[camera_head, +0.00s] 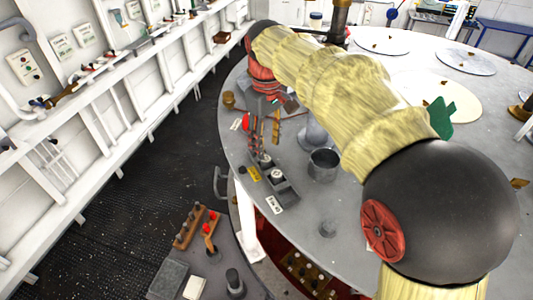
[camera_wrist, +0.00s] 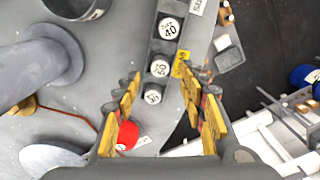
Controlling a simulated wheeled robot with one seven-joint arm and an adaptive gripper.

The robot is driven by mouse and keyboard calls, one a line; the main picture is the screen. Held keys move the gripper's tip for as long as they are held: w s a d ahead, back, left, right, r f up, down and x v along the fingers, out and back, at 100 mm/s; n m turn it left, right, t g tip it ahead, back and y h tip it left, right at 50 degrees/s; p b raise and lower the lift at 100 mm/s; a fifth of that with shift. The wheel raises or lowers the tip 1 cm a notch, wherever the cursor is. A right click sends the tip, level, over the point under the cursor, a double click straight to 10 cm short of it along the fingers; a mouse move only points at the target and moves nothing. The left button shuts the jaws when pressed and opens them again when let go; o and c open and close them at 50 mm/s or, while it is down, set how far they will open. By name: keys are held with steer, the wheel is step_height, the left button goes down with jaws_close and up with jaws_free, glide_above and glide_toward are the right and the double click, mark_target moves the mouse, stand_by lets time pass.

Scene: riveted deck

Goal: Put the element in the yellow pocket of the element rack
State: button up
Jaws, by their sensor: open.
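The dark grey element rack (camera_head: 293,197) stands near the left edge of the round table. Its yellow tag (camera_head: 254,173) is on the outer side, and the tag also shows in the wrist view (camera_wrist: 180,65). Several dark elements with white numbered tops stand in line: one marked 40 (camera_wrist: 168,27), one beside the yellow tag (camera_wrist: 159,68), and a smaller-looking one (camera_wrist: 152,96) nearest my fingers. I cannot tell which is the task's element. My gripper (camera_wrist: 164,112) is open, its fingers apart on both sides of the line's near end, with nothing visibly held.
A grey metal pot (camera_head: 323,165) and a flared grey piece (camera_head: 313,134) stand right of the rack. A red-topped item (camera_wrist: 126,134) lies near the left finger. A lower side table (camera_head: 215,262) holds loose items. Round plates (camera_head: 465,61) lie at the back.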

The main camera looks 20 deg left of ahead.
mark_target(267, 159)
step_height(267, 159, up, 7)
steer(key=shift+f, duration=0.2)
steer(key=shift+d, duration=0.1)
steer(key=s+d+r+m+t+y, duration=0.1)
steer(key=s+d+m, duration=0.15)
steer(key=d, duration=1.05)
steer(key=s+d+r+m+t, duration=0.15)
steer(key=d+m, duration=0.25)
steer(key=d, duration=0.8)
steer(key=s+d+f+m+t, duration=0.1)
steer(key=s+d+f+m, duration=0.1)
steer(key=s+d, duration=0.3)
steer(key=s+d+f+m+t, duration=0.1)
steer(key=s+d+f+m, duration=0.1)
steer(key=s+d+f, duration=0.3)
steer(key=s+d+f+m+t+h, duration=0.1)
steer(key=s+d+f+m, duration=0.1)
steer(key=s+d, duration=0.4)
steer(key=shift+d+f+m, duration=0.2)
steer(key=shift+f+m, duration=0.15)
steer(key=shift+f, duration=0.45)
steer(key=shift+s+d+f, duration=0.1)
steer(key=shift+f, duration=0.1)
